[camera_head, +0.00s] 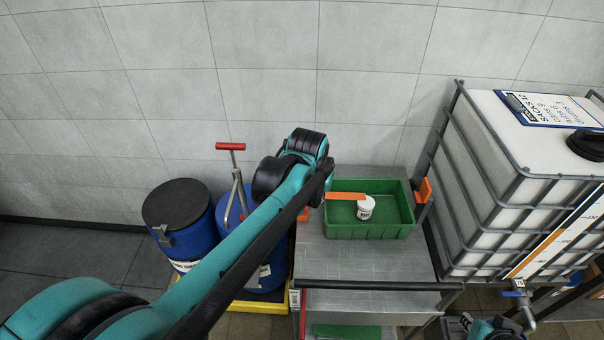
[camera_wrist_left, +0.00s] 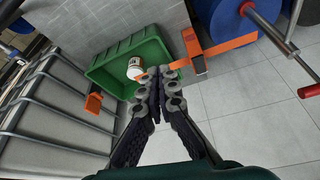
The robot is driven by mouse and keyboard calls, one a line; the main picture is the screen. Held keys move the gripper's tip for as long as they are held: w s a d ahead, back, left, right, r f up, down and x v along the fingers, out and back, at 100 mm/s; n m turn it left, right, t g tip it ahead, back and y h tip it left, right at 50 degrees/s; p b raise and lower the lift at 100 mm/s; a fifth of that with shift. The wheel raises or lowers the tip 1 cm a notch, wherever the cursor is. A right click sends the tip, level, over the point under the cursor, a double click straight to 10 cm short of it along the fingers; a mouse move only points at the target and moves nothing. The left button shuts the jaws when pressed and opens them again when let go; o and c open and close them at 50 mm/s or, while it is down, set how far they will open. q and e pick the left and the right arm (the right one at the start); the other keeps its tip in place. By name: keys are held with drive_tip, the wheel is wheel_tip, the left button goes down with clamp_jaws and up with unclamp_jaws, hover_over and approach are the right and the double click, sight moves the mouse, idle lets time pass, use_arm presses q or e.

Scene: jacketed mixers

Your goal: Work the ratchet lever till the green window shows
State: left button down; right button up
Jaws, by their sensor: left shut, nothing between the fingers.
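A flat orange bar (camera_head: 345,196) reaches over a green crate (camera_head: 402,222) in the head view. It also shows in the left wrist view (camera_wrist_left: 230,46), running past an orange bracket (camera_wrist_left: 192,42) at the crate's end. I cannot tell for sure that this bar is the ratchet lever. No green window can be made out. My left gripper (camera_wrist_left: 160,80) is shut and empty, its fingertips near the bar's crate-side end; contact is unclear. In the head view my left arm hides the bar's other end. My right gripper (camera_head: 492,328) shows partly at the bottom right edge; its fingers are unclear.
A white tub (camera_head: 366,207) stands in the crate on a grey cart (camera_head: 370,262). A second orange bracket (camera_head: 423,190) is at the crate's right. Blue drums (camera_head: 188,228) and a red T-handle (camera_head: 230,146) stand left. A caged white tank (camera_head: 500,150) is right.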

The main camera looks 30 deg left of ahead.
use_arm(q)
drive_tip(key=w+a+r+n+g+p, duration=0.1)
drive_tip(key=w+a+n+g+p, duration=0.1)
drive_tip(key=w+a+p, duration=0.7)
drive_tip(key=shift+w+a+n+g, duration=0.3)
drive_tip(key=shift+w+a+g, duration=0.2)
drive_tip(key=shift+w+a, duration=0.65)
drive_tip(key=f, duration=0.6)
drive_tip(key=w+f, duration=0.1)
drive_tip(key=f, duration=0.2)
drive_tip(key=shift+a+f, duration=0.2)
drive_tip(key=shift+a, duration=0.05)
drive_tip(key=f, duration=0.3)
drive_tip(key=shift+s+d+f, duration=0.15)
drive_tip(key=shift+s+d, duration=0.15)
drive_tip(key=shift+s, duration=0.1)
drive_tip(key=shift+s+f, duration=0.2)
drive_tip(key=shift+f, duration=0.25)
drive_tip(key=shift+d, duration=0.1)
